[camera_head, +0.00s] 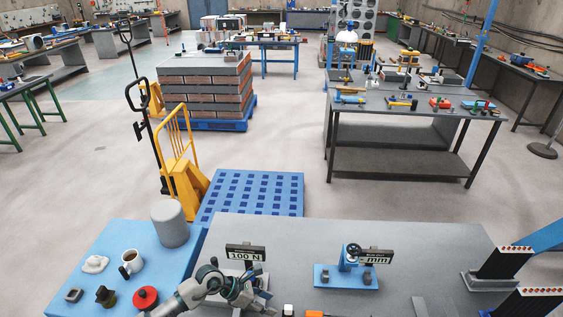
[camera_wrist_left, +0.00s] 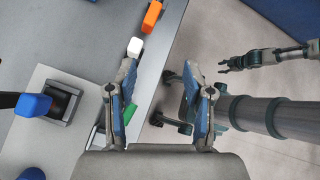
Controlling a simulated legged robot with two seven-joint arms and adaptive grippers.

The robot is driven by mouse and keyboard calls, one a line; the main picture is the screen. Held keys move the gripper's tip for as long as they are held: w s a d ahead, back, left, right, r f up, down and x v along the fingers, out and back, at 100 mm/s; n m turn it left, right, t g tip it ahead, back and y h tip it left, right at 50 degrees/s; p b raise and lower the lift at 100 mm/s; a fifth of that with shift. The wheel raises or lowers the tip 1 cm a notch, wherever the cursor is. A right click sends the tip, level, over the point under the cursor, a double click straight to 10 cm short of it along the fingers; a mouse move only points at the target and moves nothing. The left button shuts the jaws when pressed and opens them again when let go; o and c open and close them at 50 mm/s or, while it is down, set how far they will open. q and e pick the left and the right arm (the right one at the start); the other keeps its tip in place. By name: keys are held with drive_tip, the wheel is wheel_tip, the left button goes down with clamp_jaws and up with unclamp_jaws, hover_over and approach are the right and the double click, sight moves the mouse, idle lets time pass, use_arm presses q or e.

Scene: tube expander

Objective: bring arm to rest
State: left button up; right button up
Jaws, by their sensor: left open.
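My left gripper (camera_head: 262,300) is low over the near edge of the grey bench (camera_head: 300,235), beside the "100 N" sign (camera_head: 245,254). In the left wrist view its two fingers (camera_wrist_left: 160,75) stand apart with nothing between them. A green item (camera_wrist_left: 97,132) is partly hidden beside that finger. My right gripper (camera_wrist_left: 228,65) shows small at the right of the wrist view, over the floor; its opening is unclear. It is outside the head view.
A blue fixture (camera_head: 346,278) with an "mm" sign stands mid-bench. Black racks (camera_head: 505,262) stand at right. A blue side table (camera_head: 130,240) holds a grey cylinder (camera_head: 170,223), a mug (camera_head: 131,262) and a red round item (camera_head: 145,298). A blue pallet (camera_head: 250,194) lies behind.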

use_arm(q)
drive_tip(key=s+d+r+n+t+h, duration=0.25)
drive_tip(key=d+r+n+h, duration=0.25)
drive_tip(key=d+r+h, duration=0.3)
drive_tip(key=w+a+r+n+t, duration=0.3)
drive_tip(key=r+n+t, duration=0.5)
drive_tip(key=n+t, duration=0.45)
drive_tip(key=w+a+f+n+t+y, duration=0.1)
drive_tip(key=a+f+n+t+y, duration=0.15)
drive_tip(key=a+n+y, duration=0.5)
drive_tip(key=a+f+n+t+y, duration=0.1)
drive_tip(key=a+f+n+y, duration=0.3)
drive_tip(key=n, duration=0.6)
drive_tip(key=s+a+f+n+g+y, duration=0.5)
drive_tip(key=a+f+n+y, duration=0.15)
drive_tip(key=f, duration=0.25)
drive_tip(key=s+a+f+n+g, duration=0.25)
drive_tip(key=s+f+g, duration=0.3)
drive_tip(key=s, duration=0.55)
drive_tip(key=s+a+f+n+g, duration=0.1)
drive_tip(key=s+f+n+g, duration=0.4)
drive_tip(key=s, duration=0.6)
wheel_tip(320, 180, down, 26)
drive_tip(key=r+m+g, duration=0.1)
drive_tip(key=s+a+f+g, duration=0.1)
drive_tip(key=s+a+f, duration=0.2)
drive_tip(key=s+f, duration=1.5)
drive_tip(key=shift+s+a+f+h, duration=0.2)
drive_tip(key=shift+s+h, duration=0.1)
drive_tip(key=shift+s, duration=0.2)
